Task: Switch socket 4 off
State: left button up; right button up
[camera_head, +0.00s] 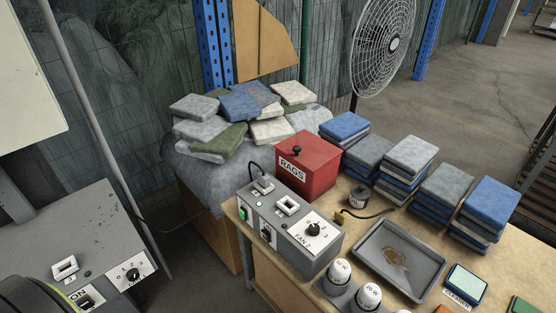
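A grey control box (300,262) stands on the table. It has a socket with a plug (263,184) in it and an empty white socket (288,206). Their small number labels are too small to read. On its front are a green switch (242,213), a dark switch (267,235) and a knob (313,229) on a panel marked FAN 2. A grey cabinet (65,225) at left has a white socket (65,267), a knob (133,275) and a switch (86,300) near an ON label. I cannot tell which socket is 4. Neither gripper is in view.
A red RAGS box (308,165) stands behind the control box. Stacks of folded cloths (410,154) fill the table's back right. A fan (385,45) stands behind.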

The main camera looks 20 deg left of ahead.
aim_at(242, 212)
jog(key=u, duration=1.05)
